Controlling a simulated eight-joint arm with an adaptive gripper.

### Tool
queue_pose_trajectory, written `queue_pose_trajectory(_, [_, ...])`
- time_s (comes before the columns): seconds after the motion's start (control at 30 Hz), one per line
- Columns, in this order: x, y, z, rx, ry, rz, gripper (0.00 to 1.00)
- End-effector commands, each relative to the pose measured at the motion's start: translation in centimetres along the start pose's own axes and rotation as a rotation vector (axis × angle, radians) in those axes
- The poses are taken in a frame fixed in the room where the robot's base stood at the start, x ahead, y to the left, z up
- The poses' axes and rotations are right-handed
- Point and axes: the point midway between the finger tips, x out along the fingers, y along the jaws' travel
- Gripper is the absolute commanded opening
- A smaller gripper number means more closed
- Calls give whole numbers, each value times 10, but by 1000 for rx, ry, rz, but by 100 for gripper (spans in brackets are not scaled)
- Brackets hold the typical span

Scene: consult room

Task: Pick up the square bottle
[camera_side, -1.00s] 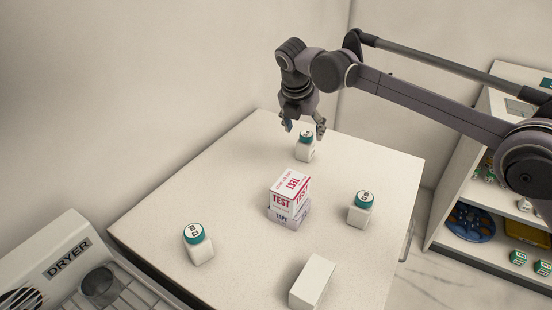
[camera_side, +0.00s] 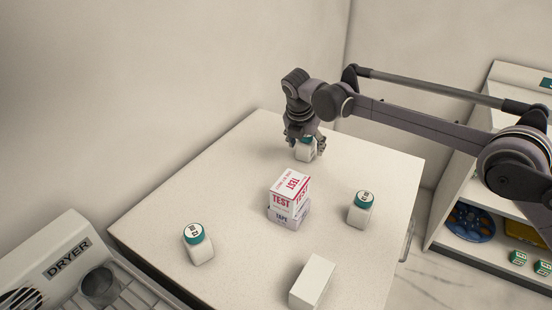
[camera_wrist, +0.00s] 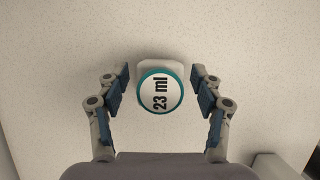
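A white square bottle with a teal cap (camera_side: 305,151) stands upright at the far end of the table. My gripper (camera_side: 305,142) is lowered over it, pointing down. In the wrist view the bottle (camera_wrist: 160,70) is seen from above, its cap lid reading "23 ml". The open fingers of my gripper (camera_wrist: 160,93) stand on both sides of the cap, with a gap on each side. Two similar teal-capped bottles stand on the table, one at the right (camera_side: 361,211) and one at the front left (camera_side: 198,246).
A TEST box (camera_side: 288,190) sits on a TAPE box (camera_side: 288,214) mid-table. A plain white box (camera_side: 312,283) lies near the front. A dryer (camera_side: 50,262) is at lower left, and a shelf (camera_side: 480,255) at right. The table's left side is clear.

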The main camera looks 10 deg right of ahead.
Motion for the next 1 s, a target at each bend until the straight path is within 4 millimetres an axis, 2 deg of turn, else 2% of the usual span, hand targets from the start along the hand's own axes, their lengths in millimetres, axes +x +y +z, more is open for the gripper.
queue_pose_trajectory(0.03, [0,0,0,0,0,0,48])
queue_pose_trajectory(0.13, [0,0,0,0,0,0,19])
queue_pose_trajectory(0.17, [0,0,0,0,0,0,15])
queue_pose_trajectory(0.67, [-6,0,3,0,0,0,14])
queue_pose_trajectory(0.93, [-39,0,16,0,0,-1,14])
queue_pose_trajectory(1.0, [-43,-12,26,3,-1,-3,14])
